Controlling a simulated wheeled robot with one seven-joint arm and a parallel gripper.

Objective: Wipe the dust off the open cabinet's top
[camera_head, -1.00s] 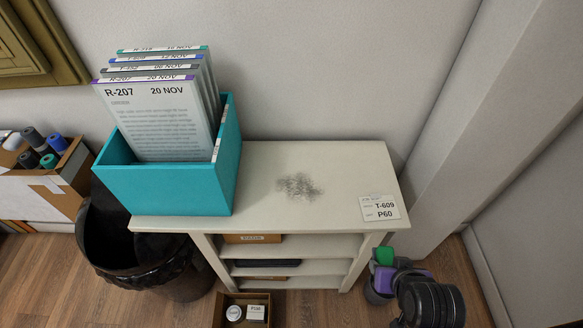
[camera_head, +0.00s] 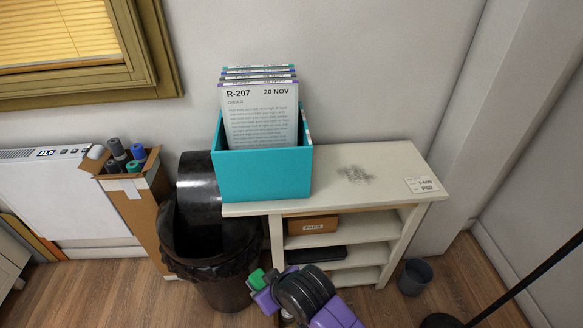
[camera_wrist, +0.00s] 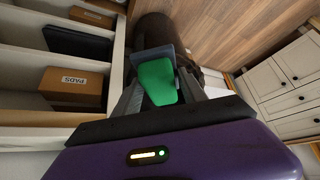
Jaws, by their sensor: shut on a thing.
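The open cabinet (camera_head: 240,209) has a white top with a grey dust patch (camera_head: 355,174) right of its middle. A teal box (camera_head: 262,176) of upright document sheets stands on the top's left end, and a label card (camera_head: 422,185) lies at its right end. My gripper (camera_head: 258,280) is in front of the cabinet's lower left, below the top and apart from the dust. It is shut on a green thing (camera_wrist: 158,80), which shows between the fingers in the wrist view; whether it is a sponge or a cloth I cannot tell.
A black lined bin (camera_head: 222,290) stands left of the cabinet, close to my gripper. A carton of rolls (camera_head: 145,215) is further left. The shelves hold a brown box (camera_head: 313,225) and a dark flat item (camera_head: 316,254). A grey bucket (camera_head: 415,277) stands on the floor at the right.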

